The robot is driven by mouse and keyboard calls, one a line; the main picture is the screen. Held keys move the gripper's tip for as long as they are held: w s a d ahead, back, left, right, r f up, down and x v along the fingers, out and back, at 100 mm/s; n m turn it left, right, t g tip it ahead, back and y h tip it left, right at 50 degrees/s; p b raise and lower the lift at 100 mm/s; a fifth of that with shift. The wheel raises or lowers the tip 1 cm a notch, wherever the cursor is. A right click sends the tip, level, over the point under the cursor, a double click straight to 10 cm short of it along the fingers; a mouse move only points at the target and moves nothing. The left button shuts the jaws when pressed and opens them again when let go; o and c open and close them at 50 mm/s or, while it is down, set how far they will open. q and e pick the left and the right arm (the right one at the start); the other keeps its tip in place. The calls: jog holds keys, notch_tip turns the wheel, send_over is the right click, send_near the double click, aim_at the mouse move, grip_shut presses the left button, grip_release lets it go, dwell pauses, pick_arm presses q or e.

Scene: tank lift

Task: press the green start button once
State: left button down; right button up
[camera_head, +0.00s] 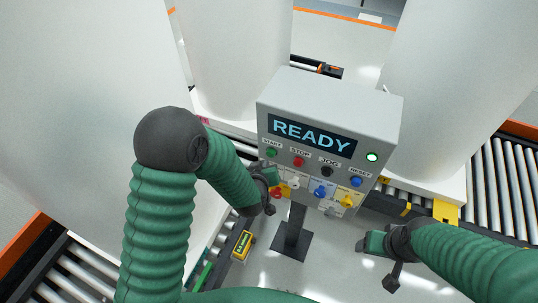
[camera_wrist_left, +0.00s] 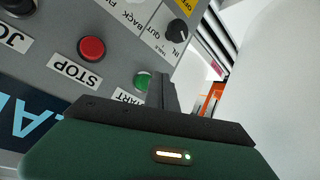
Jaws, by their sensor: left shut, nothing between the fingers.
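The green start button (camera_head: 271,152) is at the upper left of the grey control box, above my left gripper. In the left wrist view the start button (camera_wrist_left: 142,80) sits beside the shut fingers, partly cut off by the gripper body; I cannot tell whether they touch it. My left gripper (camera_head: 268,172) is shut and empty at the box's left front. In the left wrist view its fingers (camera_wrist_left: 163,88) point at the panel. My right gripper (camera_head: 366,243) is low at the right, apart from the box; its jaws are too small to judge.
The control box's screen (camera_head: 312,135) reads READY, and a green lamp (camera_head: 372,157) glows beside it. A red stop button (camera_head: 298,161), a black jog button (camera_head: 327,171) and a blue reset button (camera_head: 356,181) share the row. Large white tanks and roller conveyors surround the box.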

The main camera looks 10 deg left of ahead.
dwell(0.4)
pick_arm(q)
jog(key=shift+w+d, duration=0.1)
jog(key=shift+w, duration=0.3)
jog(key=shift+w, duration=0.45)
dwell(0.5)
jog(key=shift+s+r, duration=0.1)
jog(key=shift+s, duration=0.8)
jog(key=shift+s, duration=0.1)
jog(key=s, duration=0.2)
jog(key=s+a+b, duration=0.1)
jog(key=s, duration=0.2)
jog(key=shift+s+a, duration=0.1)
jog(key=shift+s, duration=0.25)
